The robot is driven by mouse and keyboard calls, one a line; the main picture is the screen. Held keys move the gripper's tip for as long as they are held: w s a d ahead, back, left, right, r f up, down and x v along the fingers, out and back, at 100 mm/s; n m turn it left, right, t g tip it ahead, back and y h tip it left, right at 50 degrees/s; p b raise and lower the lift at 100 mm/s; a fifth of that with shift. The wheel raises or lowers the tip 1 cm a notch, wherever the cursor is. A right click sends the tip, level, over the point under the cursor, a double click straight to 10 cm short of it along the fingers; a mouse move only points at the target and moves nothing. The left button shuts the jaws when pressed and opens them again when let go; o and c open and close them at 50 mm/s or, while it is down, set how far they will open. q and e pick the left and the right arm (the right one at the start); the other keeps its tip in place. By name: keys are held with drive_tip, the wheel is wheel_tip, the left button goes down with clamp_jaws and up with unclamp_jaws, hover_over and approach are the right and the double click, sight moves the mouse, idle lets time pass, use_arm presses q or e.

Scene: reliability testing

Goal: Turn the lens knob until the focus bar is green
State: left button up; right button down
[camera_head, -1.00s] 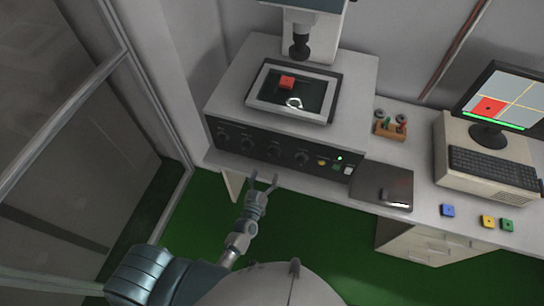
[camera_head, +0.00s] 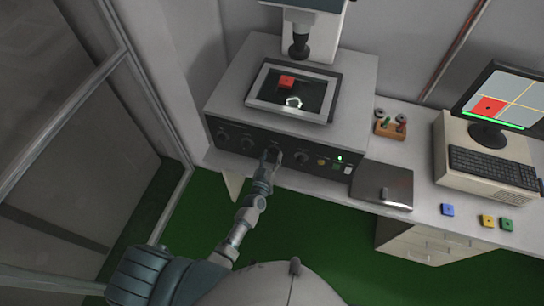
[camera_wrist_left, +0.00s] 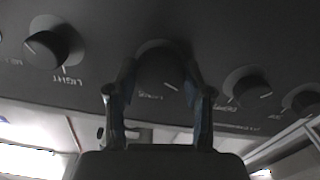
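The lens knob (camera_wrist_left: 160,68) is a dark round knob on the machine's black front panel. Its label is partly hidden and blurred. My left gripper (camera_head: 271,156) is at the third knob from the left in the head view. In the left wrist view its two fingers (camera_wrist_left: 160,75) stand on either side of the knob, apart from each other, with no clear grip on it. The focus bar (camera_head: 506,122) along the bottom of the monitor (camera_head: 500,95) is green. My right gripper is not in view.
The light knob (camera_wrist_left: 55,42) is beside the lens knob; other knobs (camera_wrist_left: 247,87) are on the other side. A red block (camera_head: 286,82) and a pale ring (camera_head: 293,102) lie on the stage. A keyboard (camera_head: 494,168) and small coloured blocks (camera_head: 447,210) are to the right.

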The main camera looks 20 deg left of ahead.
use_arm(q)
drive_tip(key=c, duration=0.4)
drive_tip(key=shift+o, duration=0.2)
drive_tip(key=shift+n, duration=0.3)
drive_tip(key=o, duration=1.2)
drive_tip(key=shift+c, duration=0.2)
drive_tip(key=s, duration=1.2)
drive_tip(key=shift+a, duration=0.2)
